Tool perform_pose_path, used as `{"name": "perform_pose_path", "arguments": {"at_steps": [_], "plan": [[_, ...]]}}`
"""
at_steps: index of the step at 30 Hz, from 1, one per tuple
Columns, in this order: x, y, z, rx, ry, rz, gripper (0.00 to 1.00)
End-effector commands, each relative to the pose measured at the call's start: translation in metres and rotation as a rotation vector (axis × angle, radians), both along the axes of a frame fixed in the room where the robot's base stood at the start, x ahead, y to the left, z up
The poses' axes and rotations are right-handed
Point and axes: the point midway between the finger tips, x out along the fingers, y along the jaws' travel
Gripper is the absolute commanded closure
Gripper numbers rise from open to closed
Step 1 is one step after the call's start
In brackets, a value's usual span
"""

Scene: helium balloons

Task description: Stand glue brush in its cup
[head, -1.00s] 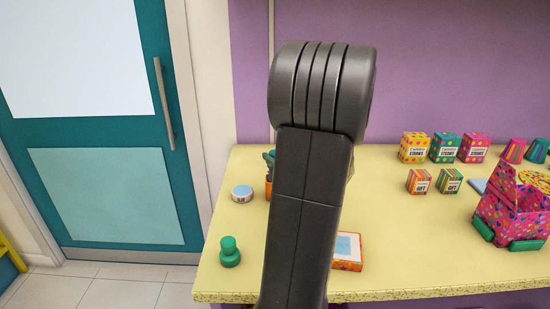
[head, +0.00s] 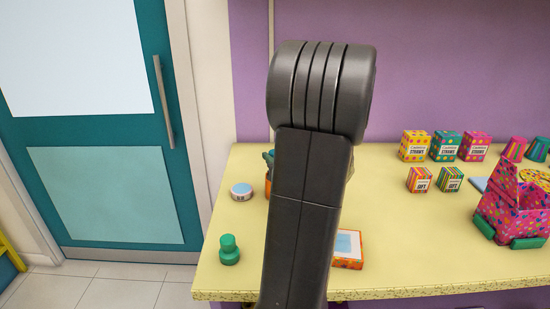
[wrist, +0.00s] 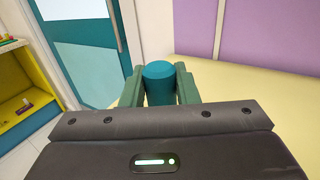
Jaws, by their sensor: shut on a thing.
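In the wrist view my gripper (wrist: 160,90) has its green fingers closed on both sides of a teal, round-topped cylinder, which I take for the handle of the glue brush (wrist: 160,70). Its lower end is hidden behind the gripper body. I cannot pick out the brush's cup for certain. An orange pot-like thing (head: 268,188) with a teal shape above it shows only in part at the arm's left edge.
On the yellow counter (head: 400,225) stand a round tin (head: 242,192), a green knobbed object (head: 229,250) and an orange-edged box (head: 348,250). Straw boxes (head: 444,146), gift boxes (head: 420,180) and a pink patterned container (head: 515,210) stand right. The front middle-right is clear.

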Motion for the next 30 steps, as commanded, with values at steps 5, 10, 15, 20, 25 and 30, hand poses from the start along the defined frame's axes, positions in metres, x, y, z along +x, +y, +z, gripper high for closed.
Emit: {"name": "perform_pose_path", "arguments": {"at_steps": [5, 10, 15, 20, 25, 30], "plan": [[0.0, 0.0, -0.001, 0.001, 0.003, 0.001, 1.0], [0.0, 0.0, -0.003, 0.001, 0.003, 0.001, 1.0], [0.0, 0.0, -0.009, 0.001, 0.003, 0.001, 1.0], [0.0, 0.0, -0.013, 0.001, 0.002, 0.001, 1.0], [0.0, 0.0, -0.015, 0.0, 0.001, 0.001, 1.0], [0.0, 0.0, -0.015, 0.0, 0.001, 0.0, 1.0]]}}
